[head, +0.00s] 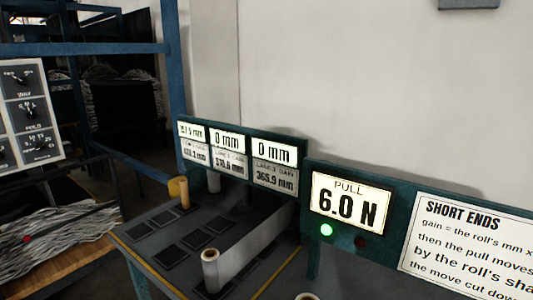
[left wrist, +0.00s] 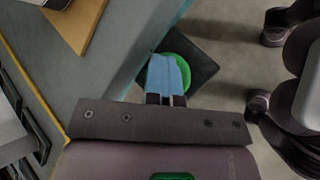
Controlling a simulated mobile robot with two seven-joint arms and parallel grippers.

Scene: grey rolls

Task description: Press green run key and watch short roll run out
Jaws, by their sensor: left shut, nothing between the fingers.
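In the left wrist view, a round green key (left wrist: 188,68) sits on a dark square plate (left wrist: 203,66). My left gripper (left wrist: 166,58), with blue fingers, is shut and empty over the key and hides much of it; I cannot tell whether it touches. In the head view, a roll (head: 210,270) stands on the dark bench with a pale strip (head: 255,246) running back from it. Other rolls show at the yellowish roll (head: 184,192) and the cut-off roll (head: 307,297). The pull display (head: 348,196) reads 6.0 N, with a green lamp (head: 326,230) lit below. My right gripper is not in view.
A lane display board (head: 240,157) shows two 0 mm readings and gain figures. A SHORT ENDS sign (head: 470,245) stands at right. A dial panel (head: 30,112) and grey strands (head: 60,228) are at left. Dark chair-like shapes (left wrist: 285,100) flank the key at right.

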